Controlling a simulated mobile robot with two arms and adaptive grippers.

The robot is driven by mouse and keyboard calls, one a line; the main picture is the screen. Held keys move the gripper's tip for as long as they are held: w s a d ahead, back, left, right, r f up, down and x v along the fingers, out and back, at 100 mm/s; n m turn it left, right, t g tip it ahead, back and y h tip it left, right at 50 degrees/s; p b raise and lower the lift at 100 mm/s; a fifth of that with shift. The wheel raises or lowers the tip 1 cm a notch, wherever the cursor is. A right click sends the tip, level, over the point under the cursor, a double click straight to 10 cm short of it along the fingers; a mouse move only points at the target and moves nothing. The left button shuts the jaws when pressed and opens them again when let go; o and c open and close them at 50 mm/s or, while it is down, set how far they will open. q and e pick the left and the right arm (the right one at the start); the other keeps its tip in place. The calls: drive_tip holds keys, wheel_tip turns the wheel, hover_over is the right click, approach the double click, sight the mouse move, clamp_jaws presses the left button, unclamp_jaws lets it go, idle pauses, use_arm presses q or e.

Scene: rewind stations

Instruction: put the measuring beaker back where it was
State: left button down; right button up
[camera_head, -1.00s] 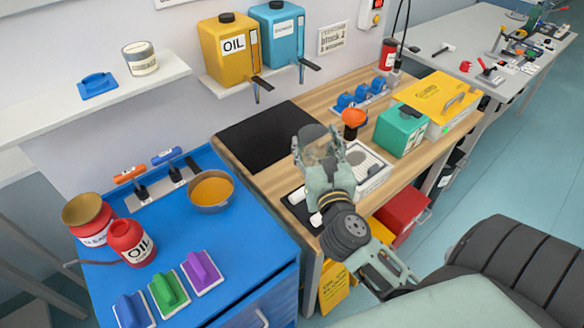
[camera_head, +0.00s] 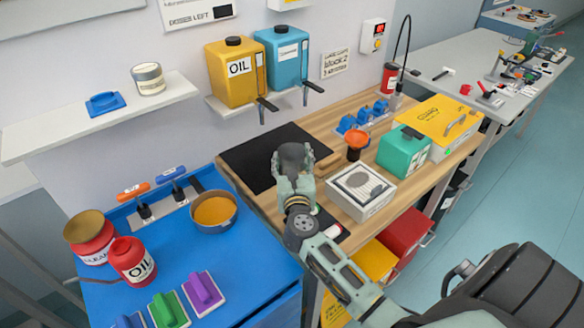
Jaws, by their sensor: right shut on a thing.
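The measuring beaker (camera_head: 291,153) is a dark, see-through grey vessel. My right gripper (camera_head: 294,161) is shut on it, with its fingers at the beaker's sides. In the head view the beaker shows in front of the black mat (camera_head: 252,163) on the wooden bench. The gripper hides its lower part, and I cannot tell whether it touches the mat. My left gripper is not in view.
A white device with a round grey top (camera_head: 361,192) stands right of the gripper. Behind it are an orange funnel-like cup (camera_head: 357,143) and a teal box (camera_head: 403,150). A blue cart (camera_head: 235,265) with a pan (camera_head: 214,211) is at left. The mat's left part is clear.

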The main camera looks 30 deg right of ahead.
wheel_tip(320, 180, down, 2)
drive_tip(key=shift+f, duration=0.25)
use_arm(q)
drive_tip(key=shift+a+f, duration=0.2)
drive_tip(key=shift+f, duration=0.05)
use_arm(e)
drive_tip(key=shift+f, duration=0.1)
drive_tip(key=shift+f+b, duration=0.55)
drive_tip(key=shift+b, duration=0.2)
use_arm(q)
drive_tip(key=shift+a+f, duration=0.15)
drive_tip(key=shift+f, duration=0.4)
use_arm(e)
drive_tip(key=o, duration=1.2)
drive_tip(key=shift+o, duration=0.2)
drive_tip(key=shift+r, duration=0.15)
